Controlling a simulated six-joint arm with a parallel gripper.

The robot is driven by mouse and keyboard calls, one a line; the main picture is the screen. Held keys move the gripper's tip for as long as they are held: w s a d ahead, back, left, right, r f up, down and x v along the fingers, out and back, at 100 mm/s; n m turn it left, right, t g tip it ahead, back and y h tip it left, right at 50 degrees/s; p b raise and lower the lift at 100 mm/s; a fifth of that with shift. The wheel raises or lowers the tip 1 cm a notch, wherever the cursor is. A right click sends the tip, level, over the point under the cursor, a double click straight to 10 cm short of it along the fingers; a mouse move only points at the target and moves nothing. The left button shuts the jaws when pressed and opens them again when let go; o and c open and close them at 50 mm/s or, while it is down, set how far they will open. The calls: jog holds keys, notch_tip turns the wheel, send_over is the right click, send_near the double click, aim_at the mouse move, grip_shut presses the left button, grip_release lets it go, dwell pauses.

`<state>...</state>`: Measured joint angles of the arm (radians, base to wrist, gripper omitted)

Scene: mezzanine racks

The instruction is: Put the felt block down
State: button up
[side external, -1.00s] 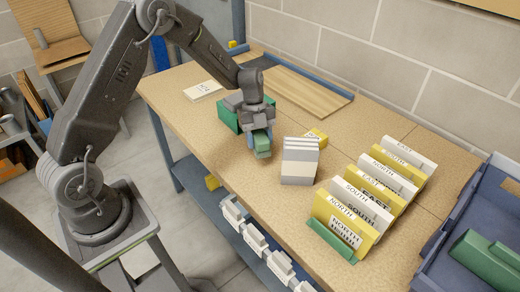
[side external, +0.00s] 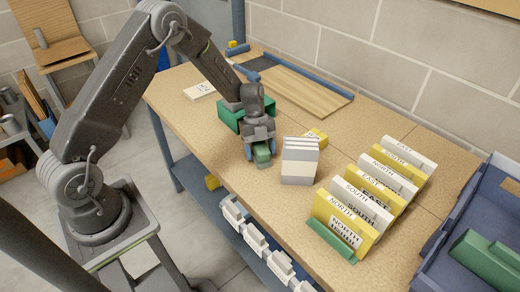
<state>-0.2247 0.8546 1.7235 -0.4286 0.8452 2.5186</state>
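The felt block (side external: 262,157) is a small green block between the fingers of my gripper (side external: 260,147). My gripper points down over the wooden table (side external: 215,150), near its front edge, left of a stack of white and grey cards or boxes. The fingers sit on both sides of the block and appear shut on it. The block's lower end is at or just above the tabletop; I cannot tell if it touches.
A green box (side external: 229,112) stands just behind my gripper. The white and grey stack (side external: 299,160) is close on the right, with a yellow block (side external: 317,136) behind it. A rack of yellow and white labelled cards (side external: 345,215) fills the right side. A wooden board (side external: 300,92) lies behind.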

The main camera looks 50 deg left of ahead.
jog(key=shift+o, duration=0.3)
jog(key=v, duration=1.2)
jog(key=s+d+r+n+t+y, duration=0.1)
jog(key=s+d+r+n, duration=0.25)
jog(key=r, duration=0.45)
jog(key=s+d+r+n+t+y, duration=0.1)
jog(key=s+d+r+n+t, duration=0.1)
jog(key=s+n, duration=0.4)
jog(key=s+d+r+n+t+y, duration=0.1)
jog(key=s+r+n, duration=0.3)
jog(key=s, duration=0.5)
jog(key=s+d+r+n+t+y, duration=0.1)
jog(key=s+d+r+n+t, duration=0.1)
jog(key=s+n, duration=0.5)
jog(key=shift+s+d+r+n+t, duration=0.3)
jog(key=shift+r+n+t, duration=0.45)
jog(key=shift+n, duration=0.2)
